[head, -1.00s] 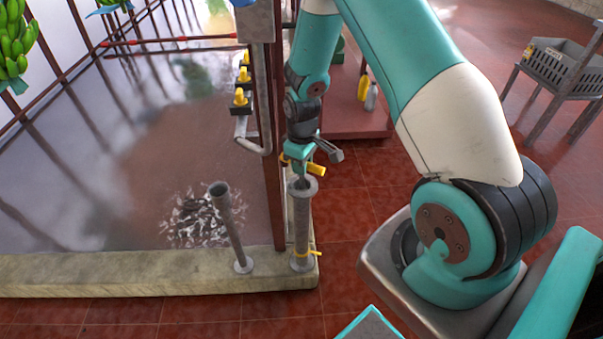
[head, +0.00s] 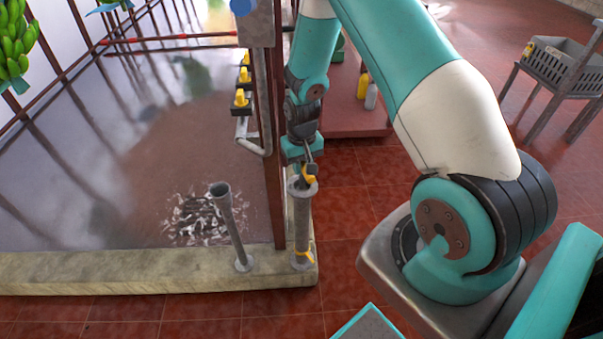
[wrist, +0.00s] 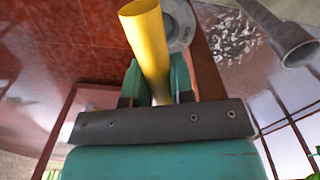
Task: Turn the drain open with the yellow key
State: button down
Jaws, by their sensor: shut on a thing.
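The yellow key's bar (head: 309,179) sits at the top of a grey upright post (head: 302,222) on the curb. In the head view it points toward me, and part of it is hidden by my wrist. My gripper (head: 308,168) is shut on the bar above the post. In the wrist view the yellow bar (wrist: 149,40) stands between the two teal fingers (wrist: 156,83). A small yellow pointer (head: 303,258) is at the foot of the post. The drain area (head: 200,215), a dark patch with pale bits, lies in the wet basin.
A grey open pipe (head: 232,230) stands left of the post. A brown upright beam (head: 275,170) rises close behind the post. Yellow-topped valves (head: 241,98) line the left side of that beam. The concrete curb (head: 120,272) edges the basin. Red floor is clear right of the post.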

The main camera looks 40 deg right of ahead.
dwell(0.3)
jog(key=m, duration=0.4)
jog(key=shift+m+p, duration=0.4)
jog(key=shift+m, duration=0.9)
jog(key=c, duration=0.5)
grip_release()
jog(key=shift+r+p, duration=0.15)
jog(key=shift+p, duration=0.15)
